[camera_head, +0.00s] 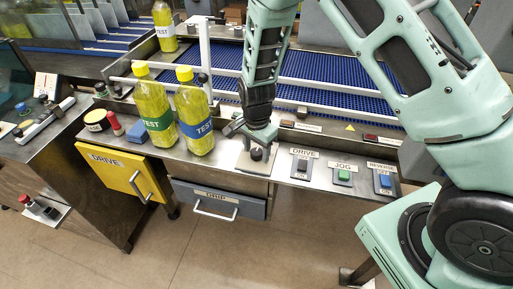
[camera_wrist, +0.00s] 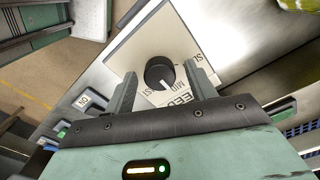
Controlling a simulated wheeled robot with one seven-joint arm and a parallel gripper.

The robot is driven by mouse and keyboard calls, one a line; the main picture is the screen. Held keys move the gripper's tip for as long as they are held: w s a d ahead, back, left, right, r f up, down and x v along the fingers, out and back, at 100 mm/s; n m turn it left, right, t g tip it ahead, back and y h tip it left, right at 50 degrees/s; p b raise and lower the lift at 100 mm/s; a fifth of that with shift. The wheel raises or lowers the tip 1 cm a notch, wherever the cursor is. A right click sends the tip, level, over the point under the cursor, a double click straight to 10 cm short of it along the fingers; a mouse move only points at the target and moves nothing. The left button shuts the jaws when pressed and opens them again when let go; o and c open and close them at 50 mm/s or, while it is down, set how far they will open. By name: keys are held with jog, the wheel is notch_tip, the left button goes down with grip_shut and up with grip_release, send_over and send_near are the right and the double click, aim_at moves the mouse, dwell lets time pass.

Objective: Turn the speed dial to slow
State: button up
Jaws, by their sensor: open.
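The speed dial is a round black knob (camera_wrist: 160,73) on a pale plate (camera_wrist: 132,52) with FAST, MID and partly hidden SL... lettering around it. Its white pointer mark is turned toward the MID lettering or close to it. In the head view the dial (camera_head: 257,154) sits on the steel console ledge below my gripper (camera_head: 250,131). In the wrist view my gripper (camera_wrist: 161,70) is open, with one finger on each side of the knob and a gap on both sides. Part of the plate's lettering is hidden by the gripper body.
Two yellow TEST bottles (camera_head: 155,112) (camera_head: 194,115) stand left of the dial. DRIVE (camera_head: 301,164), JOG (camera_head: 343,174) and REVERSE (camera_head: 384,182) switches lie to its right. Blue conveyor belts (camera_head: 330,75) run behind.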

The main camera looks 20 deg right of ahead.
jog(key=c, duration=1)
jog(key=n+b, duration=0.1)
jog(key=n, duration=0.4)
jog(key=shift+n+b, duration=0.3)
jog(key=shift+n, duration=0.1)
jog(key=n+b, duration=0.1)
jog(key=n, duration=0.5)
jog(key=o, duration=1)
